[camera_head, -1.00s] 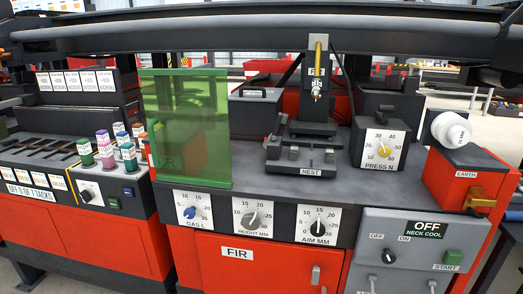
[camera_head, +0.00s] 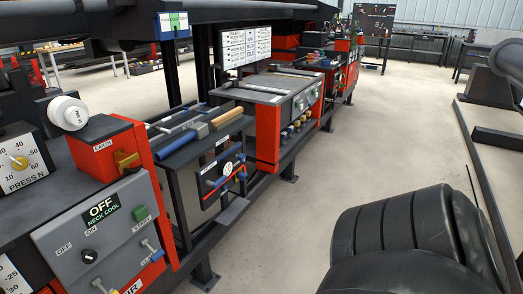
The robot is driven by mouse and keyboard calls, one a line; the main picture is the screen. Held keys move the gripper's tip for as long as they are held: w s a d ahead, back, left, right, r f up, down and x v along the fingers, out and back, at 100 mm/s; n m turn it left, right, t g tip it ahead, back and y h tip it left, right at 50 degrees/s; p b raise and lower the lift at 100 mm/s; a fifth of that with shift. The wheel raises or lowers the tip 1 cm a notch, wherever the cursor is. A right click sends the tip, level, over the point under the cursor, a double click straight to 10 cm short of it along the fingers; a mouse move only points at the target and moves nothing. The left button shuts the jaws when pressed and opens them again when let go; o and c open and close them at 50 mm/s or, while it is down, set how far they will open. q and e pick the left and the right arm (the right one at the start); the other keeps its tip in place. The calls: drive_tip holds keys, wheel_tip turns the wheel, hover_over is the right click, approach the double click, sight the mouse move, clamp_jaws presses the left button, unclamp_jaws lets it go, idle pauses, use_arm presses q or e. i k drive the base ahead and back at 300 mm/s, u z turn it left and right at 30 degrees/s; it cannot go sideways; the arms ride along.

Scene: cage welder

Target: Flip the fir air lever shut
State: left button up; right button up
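The grey control panel (camera_head: 105,225) with the NECK COOL display (camera_head: 101,209) reading OFF is at the lower left. Two small silver levers show low on its front, one at the right (camera_head: 152,250) and one at the bottom (camera_head: 100,285). A partly cut label ending in "IR" (camera_head: 130,287) sits between and below them. I cannot tell which lever is the fir air lever, nor whether it is open or shut. Neither of my grippers is in view.
A white knob (camera_head: 68,112) and the red EARTH box (camera_head: 105,145) stand above the panel. A tool shelf (camera_head: 195,140) and a red-sided bench (camera_head: 275,110) run beyond it. A large black ribbed form (camera_head: 410,240) fills the lower right. Open floor (camera_head: 370,130) lies between.

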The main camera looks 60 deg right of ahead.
sight(215, 185)
drive_tip(key=z, duration=2.05)
drive_tip(key=i, duration=1.75)
drive_tip(key=u, duration=0.85)
